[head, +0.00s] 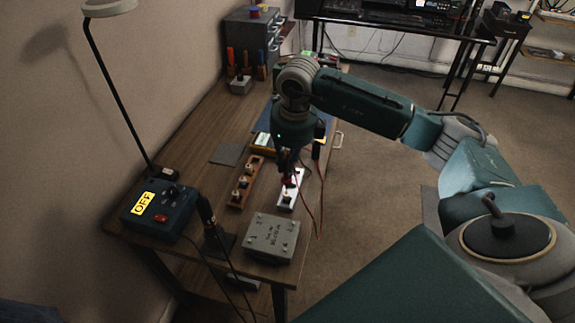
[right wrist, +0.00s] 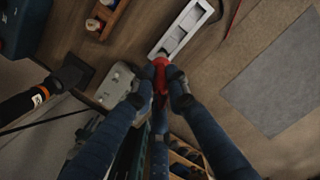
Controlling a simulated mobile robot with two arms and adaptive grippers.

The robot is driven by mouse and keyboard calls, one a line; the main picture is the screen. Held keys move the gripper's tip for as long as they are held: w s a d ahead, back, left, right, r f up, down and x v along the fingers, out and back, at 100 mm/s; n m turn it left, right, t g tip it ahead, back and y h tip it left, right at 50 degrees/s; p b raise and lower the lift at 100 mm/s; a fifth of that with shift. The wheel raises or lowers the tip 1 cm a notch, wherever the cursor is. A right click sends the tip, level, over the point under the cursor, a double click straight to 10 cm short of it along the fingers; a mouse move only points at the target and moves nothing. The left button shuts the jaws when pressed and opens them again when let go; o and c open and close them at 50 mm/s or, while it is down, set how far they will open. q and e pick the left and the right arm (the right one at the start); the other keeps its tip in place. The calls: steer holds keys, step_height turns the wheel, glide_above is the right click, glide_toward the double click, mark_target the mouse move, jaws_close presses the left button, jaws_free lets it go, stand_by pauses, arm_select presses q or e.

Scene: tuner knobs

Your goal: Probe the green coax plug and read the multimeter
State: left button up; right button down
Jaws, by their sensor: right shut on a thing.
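My right gripper (head: 288,171) reaches down over the white block (head: 287,200) on the wooden desk. In the right wrist view its dark blue fingers (right wrist: 160,88) are shut on a red probe (right wrist: 159,66), whose tip is close to the near end of the white block (right wrist: 161,49). I cannot tell whether it touches. The white block has a row of sockets with small dark plugs. No green plug can be made out. A yellow-edged device (head: 262,140), possibly the multimeter, lies partly behind my gripper; its display cannot be read. My left gripper is out of view.
A wooden block (head: 237,199) with knob-like plugs stands left of the white one. A grey box (head: 271,238) stands at the desk's front edge. A teal box (head: 178,215) labelled OFF and a lamp (head: 98,60) are at left. Red leads (head: 322,190) hang by the desk's right edge.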

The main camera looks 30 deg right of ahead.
steer(key=shift+r+p, duration=1.55)
steer(key=shift+r, duration=0.95)
